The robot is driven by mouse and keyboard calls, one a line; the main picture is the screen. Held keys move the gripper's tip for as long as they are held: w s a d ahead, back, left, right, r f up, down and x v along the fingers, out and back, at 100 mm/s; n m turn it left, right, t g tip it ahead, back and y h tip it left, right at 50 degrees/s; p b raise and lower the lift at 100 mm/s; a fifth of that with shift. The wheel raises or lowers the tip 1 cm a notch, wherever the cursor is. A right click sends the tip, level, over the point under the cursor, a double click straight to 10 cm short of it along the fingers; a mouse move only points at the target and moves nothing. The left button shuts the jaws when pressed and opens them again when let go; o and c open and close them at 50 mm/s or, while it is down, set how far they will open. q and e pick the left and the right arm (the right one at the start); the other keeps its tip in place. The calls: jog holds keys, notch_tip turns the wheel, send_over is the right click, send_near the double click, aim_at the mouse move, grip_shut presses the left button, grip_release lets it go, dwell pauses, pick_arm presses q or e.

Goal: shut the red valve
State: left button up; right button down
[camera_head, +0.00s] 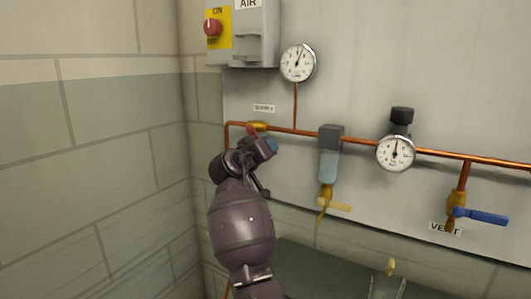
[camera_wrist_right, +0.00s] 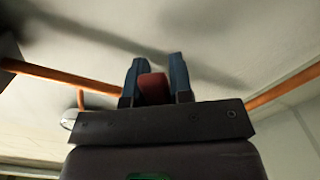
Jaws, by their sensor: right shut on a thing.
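The red valve handle (camera_head: 252,132) shows as a small red piece at the brass valve body (camera_head: 257,126), on the copper pipe at the left of the panel. My right gripper (camera_head: 264,143) is at this handle and hides most of it. In the right wrist view the red handle (camera_wrist_right: 153,89) sits between the two blue fingers of the right gripper (camera_wrist_right: 156,80), which is shut on it. How far the handle is turned cannot be told. My left gripper is not in view.
A gauge (camera_head: 297,63) stands above the pipe, and a filter bowl (camera_head: 328,165) with a yellow tap hangs right of my gripper. Another gauge (camera_head: 396,153) and a blue vent lever (camera_head: 481,215) are farther right. A brick wall (camera_head: 90,170) closes the left side.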

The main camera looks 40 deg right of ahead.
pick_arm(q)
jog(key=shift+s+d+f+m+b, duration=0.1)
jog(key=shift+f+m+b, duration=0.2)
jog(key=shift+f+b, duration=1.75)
pick_arm(e)
jog(key=shift+w+a+f+m, duration=0.25)
jog(key=shift+w+m, duration=0.3)
jog(key=shift+m, duration=0.6)
jog(key=shift+w+a+f+m, duration=0.25)
jog(key=shift+w+m, duration=0.35)
jog(key=shift+m, duration=0.6)
jog(key=shift+w+a+f+m, duration=0.25)
jog(key=shift+w+m, duration=0.3)
jog(key=shift+m, duration=0.6)
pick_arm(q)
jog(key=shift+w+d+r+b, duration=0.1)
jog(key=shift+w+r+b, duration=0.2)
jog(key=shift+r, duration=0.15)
pick_arm(e)
jog(key=shift+r, duration=0.15)
jog(key=c, duration=1)
grip_release()
jog(key=shift+w, duration=0.1)
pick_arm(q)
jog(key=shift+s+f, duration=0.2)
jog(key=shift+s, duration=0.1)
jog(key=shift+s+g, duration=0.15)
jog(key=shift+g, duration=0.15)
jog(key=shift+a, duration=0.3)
